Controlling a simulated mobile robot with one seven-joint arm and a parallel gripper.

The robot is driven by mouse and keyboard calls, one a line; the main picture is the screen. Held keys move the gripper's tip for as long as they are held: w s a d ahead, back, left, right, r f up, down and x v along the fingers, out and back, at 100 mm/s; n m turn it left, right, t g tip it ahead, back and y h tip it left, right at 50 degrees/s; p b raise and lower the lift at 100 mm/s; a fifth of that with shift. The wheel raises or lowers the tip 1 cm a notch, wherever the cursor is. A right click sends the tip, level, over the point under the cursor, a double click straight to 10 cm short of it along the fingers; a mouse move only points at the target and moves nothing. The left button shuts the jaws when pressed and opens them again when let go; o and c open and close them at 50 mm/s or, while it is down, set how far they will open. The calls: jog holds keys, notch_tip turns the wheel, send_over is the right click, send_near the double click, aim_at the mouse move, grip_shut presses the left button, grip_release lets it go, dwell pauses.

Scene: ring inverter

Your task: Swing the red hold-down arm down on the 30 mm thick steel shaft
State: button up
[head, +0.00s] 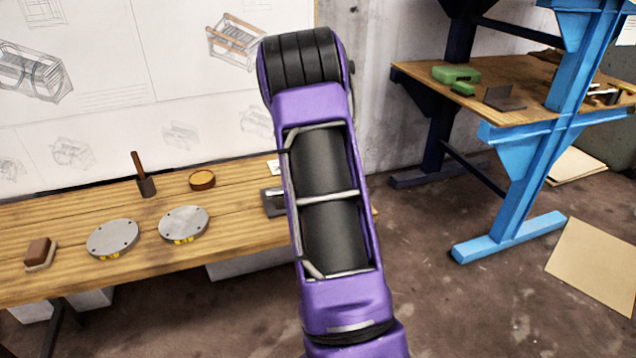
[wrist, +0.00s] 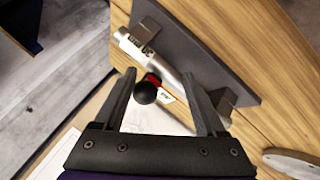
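In the wrist view a steel shaft (wrist: 165,68) with dark markings near one end lies across a dark grey base plate (wrist: 205,45) with small upright blocks. The red hold-down arm (wrist: 153,78) shows only as a short red piece next to the shaft, behind its black ball knob (wrist: 146,92). My gripper (wrist: 158,76) is open, and the knob appears between its fingers, closer to the left one. I see no contact. In the head view the fixture (head: 272,203) is a dark patch at the bench's right end, mostly hidden by my purple arm.
A blue-framed shelf (head: 535,185) stands to the right.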

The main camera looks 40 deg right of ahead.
jog(key=p+v, duration=0.2)
jog(key=v, duration=1.5)
jog(key=shift+s, duration=0.2)
jog(key=shift+a, duration=0.1)
